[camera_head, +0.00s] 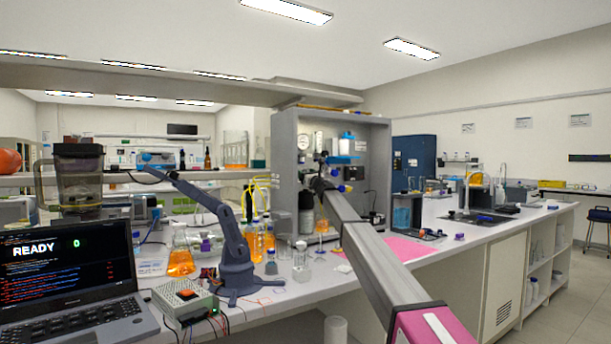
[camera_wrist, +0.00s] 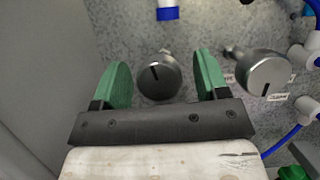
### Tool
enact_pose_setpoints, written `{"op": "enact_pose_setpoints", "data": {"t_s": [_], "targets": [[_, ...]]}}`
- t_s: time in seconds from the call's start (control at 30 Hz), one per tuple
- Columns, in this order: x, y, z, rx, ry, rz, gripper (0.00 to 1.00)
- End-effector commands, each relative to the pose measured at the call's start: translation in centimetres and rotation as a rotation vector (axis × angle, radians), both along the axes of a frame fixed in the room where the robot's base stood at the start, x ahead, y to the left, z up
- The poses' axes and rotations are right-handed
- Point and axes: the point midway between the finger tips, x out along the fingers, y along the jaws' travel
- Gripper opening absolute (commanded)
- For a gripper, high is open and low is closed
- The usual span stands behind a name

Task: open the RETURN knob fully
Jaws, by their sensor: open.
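In the wrist view, a round grey metal knob (camera_wrist: 158,76) with a dark mark on its face sits between the two green finger pads of my gripper (camera_wrist: 162,80). The gripper is open, with a gap on both sides of the knob. A second similar metal knob (camera_wrist: 262,74) stands to the right, outside the fingers, with small white labels by it. No label reading RETURN is legible, so I cannot confirm which knob it names. In the head view my arm reaches to the grey rig cabinet (camera_head: 283,165), and my arm hides the knobs there.
Blue-collared white fittings and blue tubing (camera_wrist: 288,139) lie right of the second knob. A blue-ended fitting (camera_wrist: 167,13) is above the first knob. A grey side wall (camera_wrist: 40,70) is close on the left. A laptop (camera_head: 75,270) and flasks stand on the bench at left.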

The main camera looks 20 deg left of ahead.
Motion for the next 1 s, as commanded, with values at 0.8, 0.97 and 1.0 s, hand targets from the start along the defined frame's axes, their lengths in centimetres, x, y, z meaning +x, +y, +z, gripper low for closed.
{"op": "enact_pose_setpoints", "data": {"t_s": [0.8,0.97,1.0], "targets": [[0.18,0.24,0.13,-0.023,-0.027,0.001,0.18],[0.22,0.22,0.14,-0.070,-0.082,0.001,0.18],[0.22,0.22,0.14,-0.087,-0.101,0.001,0.18]]}}
